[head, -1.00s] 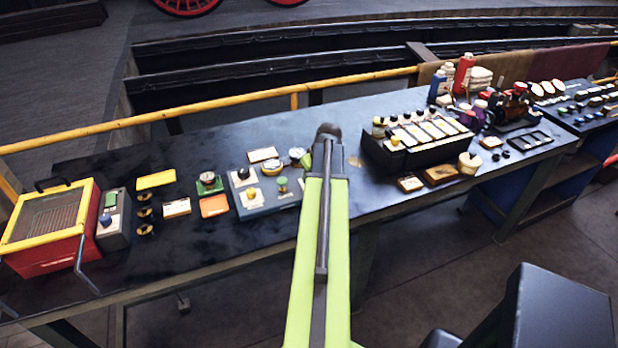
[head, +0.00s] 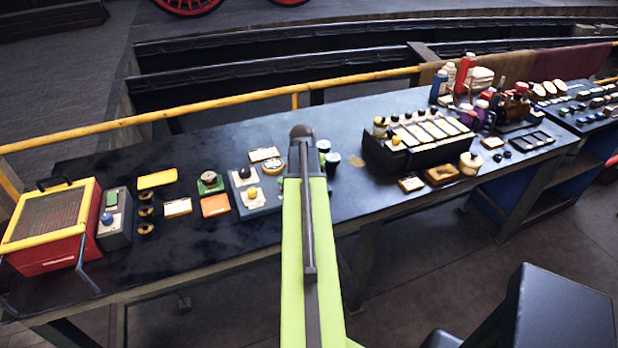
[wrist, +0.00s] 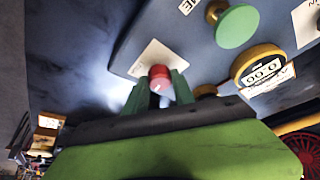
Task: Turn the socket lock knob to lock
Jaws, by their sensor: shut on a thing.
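A red knob (wrist: 160,76) shows in the wrist view in front of a white label plate (wrist: 158,60) on a dark panel (wrist: 195,50). The plate's writing cannot be read. My gripper (wrist: 157,90) has its green fingers on either side of the knob and is shut on it. I cannot read which way the knob is turned.
Beside the red knob in the wrist view are a green knob (wrist: 237,26) and a yellow-rimmed round dial (wrist: 260,66). In the head view, a yellow knob (head: 252,192) is left of my arm. Dark green-sided cylinders (head: 332,159) and a black rack (head: 420,150) are to its right.

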